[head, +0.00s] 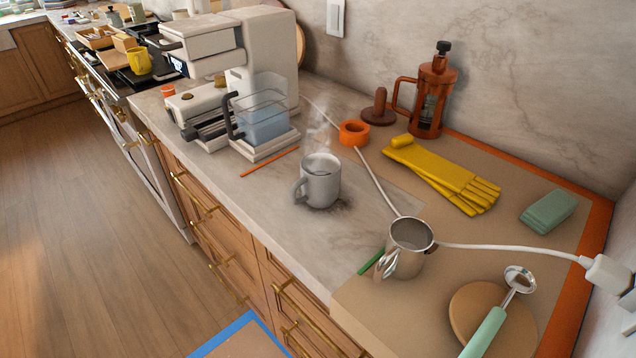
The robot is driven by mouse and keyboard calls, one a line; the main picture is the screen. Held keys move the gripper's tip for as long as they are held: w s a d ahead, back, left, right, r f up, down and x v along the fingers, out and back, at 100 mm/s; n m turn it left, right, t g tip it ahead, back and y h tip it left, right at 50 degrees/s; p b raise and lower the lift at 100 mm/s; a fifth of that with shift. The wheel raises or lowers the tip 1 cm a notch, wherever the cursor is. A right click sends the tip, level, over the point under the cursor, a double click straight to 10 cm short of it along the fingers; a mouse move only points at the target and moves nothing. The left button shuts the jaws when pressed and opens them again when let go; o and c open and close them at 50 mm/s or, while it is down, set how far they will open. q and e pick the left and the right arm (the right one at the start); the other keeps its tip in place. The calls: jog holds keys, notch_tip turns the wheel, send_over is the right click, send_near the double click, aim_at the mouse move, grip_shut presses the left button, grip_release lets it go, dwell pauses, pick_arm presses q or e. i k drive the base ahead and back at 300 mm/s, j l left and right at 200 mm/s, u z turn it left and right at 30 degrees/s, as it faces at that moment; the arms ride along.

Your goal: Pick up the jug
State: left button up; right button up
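A small metal jug (407,256) stands upright on the tan board near the front edge of the counter. Its open mouth faces up, and its handle points toward the lower left. A clear jug (263,112) with a dark handle and bluish contents stands at the coffee machine. I cannot tell from the picture which of the two is the task's jug. Neither of my grippers shows in the head view.
A steaming grey mug (318,181) stands left of the metal jug. A white cable (510,249) runs behind that jug, and a green stick (370,262) lies beside it. A spoon (502,318) rests on a round wooden disc. Yellow gloves (443,174) lie behind.

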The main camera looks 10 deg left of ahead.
aim_at(411, 240)
jog(key=z, duration=1.55)
jog(key=k+j+z, duration=0.75)
jog(key=i, duration=0.1)
